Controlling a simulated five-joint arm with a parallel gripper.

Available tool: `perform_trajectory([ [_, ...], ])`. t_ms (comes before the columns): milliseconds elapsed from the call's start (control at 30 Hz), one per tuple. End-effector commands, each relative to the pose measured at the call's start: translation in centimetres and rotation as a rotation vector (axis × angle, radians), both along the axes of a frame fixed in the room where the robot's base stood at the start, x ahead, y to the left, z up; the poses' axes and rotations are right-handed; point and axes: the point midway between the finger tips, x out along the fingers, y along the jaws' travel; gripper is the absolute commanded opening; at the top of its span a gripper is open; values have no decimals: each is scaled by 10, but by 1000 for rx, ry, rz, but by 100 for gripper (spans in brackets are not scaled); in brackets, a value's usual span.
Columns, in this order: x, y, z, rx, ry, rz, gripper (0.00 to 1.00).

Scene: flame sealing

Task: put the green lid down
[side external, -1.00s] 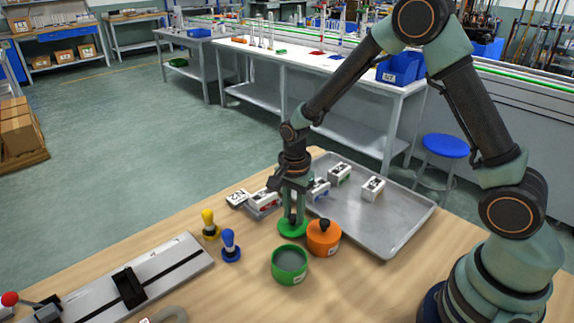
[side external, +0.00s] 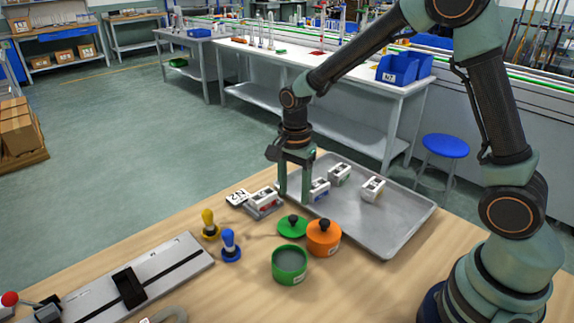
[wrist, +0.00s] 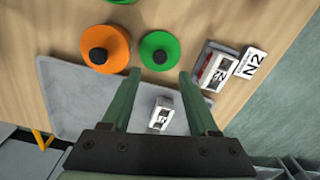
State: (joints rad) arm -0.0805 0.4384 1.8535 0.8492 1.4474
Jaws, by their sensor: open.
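The green lid (side external: 292,227), a flat disc with a black knob, lies on the wooden table behind the green pot (side external: 290,264). The lid also shows in the wrist view (wrist: 159,50), just beyond my fingertips. The pot is uncovered, with a grey inside. My gripper (side external: 295,199) is open and empty, above and behind the lid, apart from it. In the wrist view its two fingers (wrist: 160,74) are spread wide, with nothing between them but the tray and a white block below.
An orange pot with a black-knobbed lid (side external: 323,238) stands close to the right of the green lid. A metal tray (side external: 400,226) with several white blocks lies behind. Yellow (side external: 209,225) and blue (side external: 230,246) handled stamps stand at left. Bare table lies in front right.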

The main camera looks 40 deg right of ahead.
Motion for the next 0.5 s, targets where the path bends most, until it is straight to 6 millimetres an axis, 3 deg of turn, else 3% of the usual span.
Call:
perform_trajectory([
  [200,1,0,38,1,-3,0,60],
  [500,-5,-2,66,1,-29,68,60],
])
